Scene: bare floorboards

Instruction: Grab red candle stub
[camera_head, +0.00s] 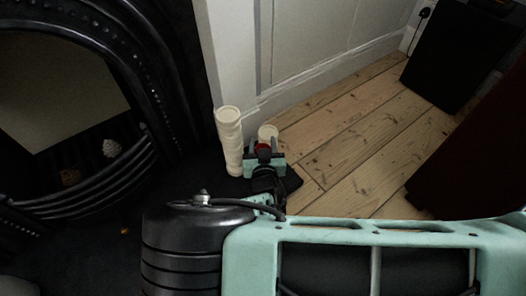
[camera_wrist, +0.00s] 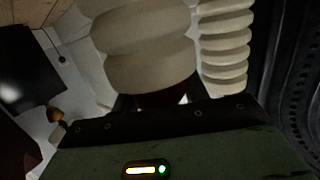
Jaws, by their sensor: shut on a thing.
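The red candle stub (camera_head: 263,147) shows as a small red patch between the fingers of my gripper (camera_head: 264,155) in the head view. In the wrist view it is a dark red shape (camera_wrist: 162,98) between the fingertips, its lower part hidden by the gripper body. My gripper is shut on it. A short cream candle (camera_head: 268,131) stands just behind it, and a tall cream ridged candle (camera_head: 229,140) stands close on the left. In the wrist view, a wide cream candle (camera_wrist: 145,50) fills the space right beyond the stub; whether they touch is not clear.
A white panelled wall (camera_head: 310,40) is behind. A black box (camera_head: 460,55) stands at the upper right. The floorboards (camera_head: 350,140) between are clear.

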